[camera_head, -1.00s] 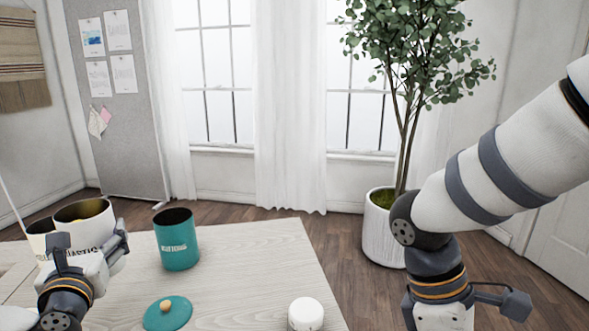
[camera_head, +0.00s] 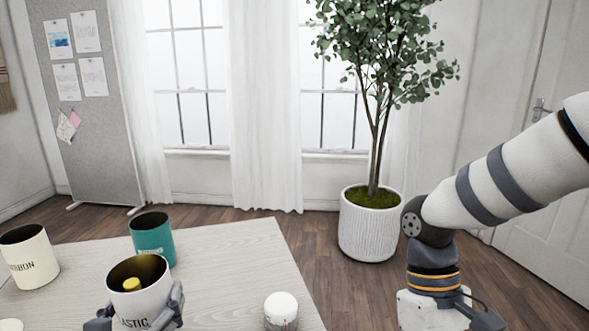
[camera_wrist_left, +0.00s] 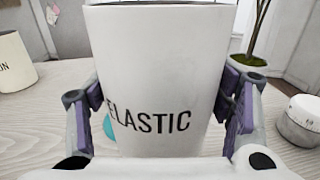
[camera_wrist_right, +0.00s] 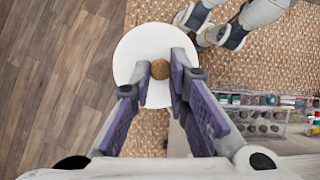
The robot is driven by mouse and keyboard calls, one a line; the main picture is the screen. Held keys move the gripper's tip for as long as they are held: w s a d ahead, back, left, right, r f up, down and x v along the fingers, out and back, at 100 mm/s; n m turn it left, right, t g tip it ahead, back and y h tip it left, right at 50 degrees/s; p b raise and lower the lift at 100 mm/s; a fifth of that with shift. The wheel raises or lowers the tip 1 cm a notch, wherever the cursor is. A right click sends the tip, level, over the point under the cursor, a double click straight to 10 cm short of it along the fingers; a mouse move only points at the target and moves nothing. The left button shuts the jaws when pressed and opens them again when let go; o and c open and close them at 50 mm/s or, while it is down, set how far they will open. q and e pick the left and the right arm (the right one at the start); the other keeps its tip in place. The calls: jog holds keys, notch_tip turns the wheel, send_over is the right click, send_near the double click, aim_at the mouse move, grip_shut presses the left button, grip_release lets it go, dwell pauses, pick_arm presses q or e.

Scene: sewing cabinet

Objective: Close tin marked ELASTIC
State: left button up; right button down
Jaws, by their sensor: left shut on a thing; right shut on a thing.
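The white tin marked ELASTIC (camera_head: 140,304) is upright and uncovered in the head view, with a yellow thing (camera_head: 132,284) inside. It fills the left wrist view (camera_wrist_left: 160,75). My left gripper (camera_wrist_left: 165,95) is shut around its sides. In the right wrist view a round white lid (camera_wrist_right: 133,52) with a brown knob (camera_wrist_right: 160,69) lies at my right gripper's fingertips. My right gripper (camera_wrist_right: 160,78) is shut on the knob and holds the lid apart from the tin. Its fingers are outside the head view.
A cream RIBBON tin (camera_head: 30,262) and an open teal tin (camera_head: 153,240) stand on the pale table (camera_head: 230,262). A potted plant (camera_head: 370,228) stands beyond the table. A rack (camera_wrist_right: 265,122) holds small items.

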jog(key=m+y, duration=0.1)
jog(key=m, duration=0.1)
jog(key=s+m+y, duration=0.1)
jog(key=m, duration=0.2)
jog(key=shift+s+p, duration=0.1)
jog(key=shift+p, duration=0.2)
pick_arm(q)
jog(key=s+d+m+h, duration=0.1)
jog(key=s+d+h, duration=0.1)
jog(key=s+d, duration=0.4)
jog(key=shift+d+f, duration=0.2)
jog(key=shift+d, duration=0.4)
pick_arm(e)
jog(key=shift+f, duration=0.1)
pick_arm(q)
jog(key=s+d+f+m+g+h, duration=0.1)
jog(key=d+m+g+h, duration=0.3)
jog(key=d+m+h, duration=0.4)
jog(key=d+f+h, duration=0.1)
jog(key=d+h, duration=0.2)
jog(key=d, duration=0.1)
jog(key=shift+s+d+h, duration=0.3)
jog(key=shift+d+h, duration=0.1)
